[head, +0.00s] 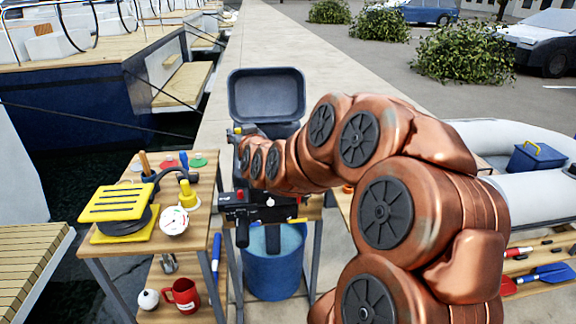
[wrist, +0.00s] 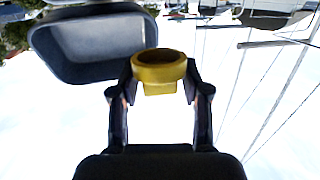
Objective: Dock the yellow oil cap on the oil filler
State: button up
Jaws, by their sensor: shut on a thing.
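The yellow oil cap (wrist: 160,72) is a ring-shaped piece with a small block below its rim. My gripper (wrist: 160,80) is shut on it, one dark finger on each side, in the wrist view. In the head view, my gripper (head: 238,138) is at the end of my copper arm, in front of the dark grey open shell (head: 267,97). A small yellow patch shows near it, too small to name surely. The oil filler cannot be made out in either view; my arm covers much of the dark machine (head: 268,208) below the shell.
A wooden table (head: 120,183) at left holds a yellow-and-black device (head: 118,203), a round gauge (head: 174,221) and a yellow item (head: 187,195). A blue barrel (head: 273,262) stands under the machine. A red mug (head: 182,295) sits on the lower shelf. Boats and water lie left.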

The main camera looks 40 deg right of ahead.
jog(key=s+d+f+m+g+h+b, duration=0.15)
jog(key=s+d+f+b, duration=0.3)
jog(key=s+d, duration=0.65)
jog(key=shift+t+h, duration=0.25)
jog(key=shift+w+d+f+p, duration=0.95)
jog(key=shift+w+f+p, duration=0.15)
jog(key=shift+w+p, duration=0.65)
jog(key=shift+w+d+f+p, duration=0.95)
jog(key=shift+w+f+p, duration=0.15)
jog(key=shift+w+p, duration=0.6)
jog(key=shift+w+d+f+p, duration=0.95)
jog(key=shift+w+f+p, duration=0.15)
jog(key=shift+w+p, duration=0.6)
jog(key=shift+w+d+f+p, duration=0.45)
jog(key=shift+w+d+f, duration=0.1)
jog(key=shift+w+f, duration=0.3)
jog(key=shift+f+b, duration=0.35)
jog(key=o, duration=1)
jog(key=shift+r, duration=0.1)
